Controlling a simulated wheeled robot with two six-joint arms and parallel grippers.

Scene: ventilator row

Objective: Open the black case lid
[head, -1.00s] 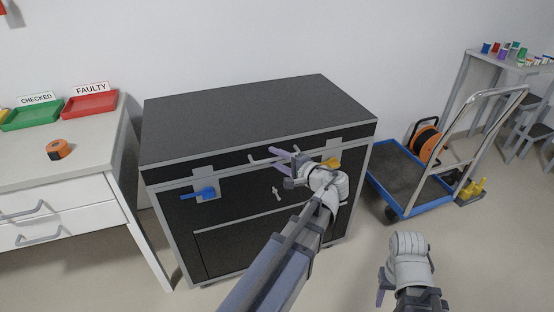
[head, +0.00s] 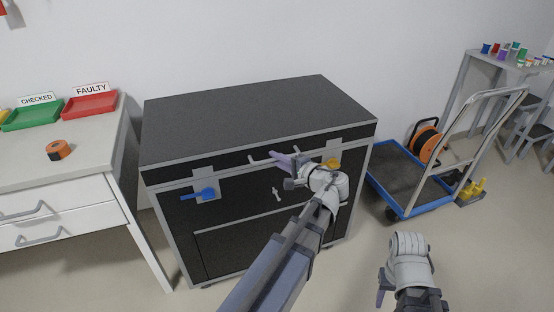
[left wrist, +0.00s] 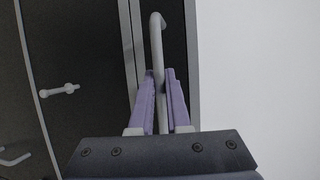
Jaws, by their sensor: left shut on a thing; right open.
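The black case (head: 240,215) stands against the wall with its lid (head: 255,112) down. My left gripper (head: 283,160) is shut on the grey lid handle (head: 258,159) at the lid's front edge. In the left wrist view the handle (left wrist: 157,45) runs between the two purple fingers (left wrist: 160,95). A blue latch (head: 205,193) lies sideways at the left of the front. A yellow latch (head: 331,163) at the right is partly hidden by my left wrist. A small grey catch (head: 276,194) sits between them. My right gripper (head: 381,291) is open and empty, low in front of the case.
A white drawer unit (head: 60,190) at the left bears a green tray (head: 32,118), a red tray (head: 90,104) and an orange tape (head: 58,149). A blue-edged trolley (head: 405,178) with a cable reel (head: 426,140) stands close to the case's right. The lid's top is clear.

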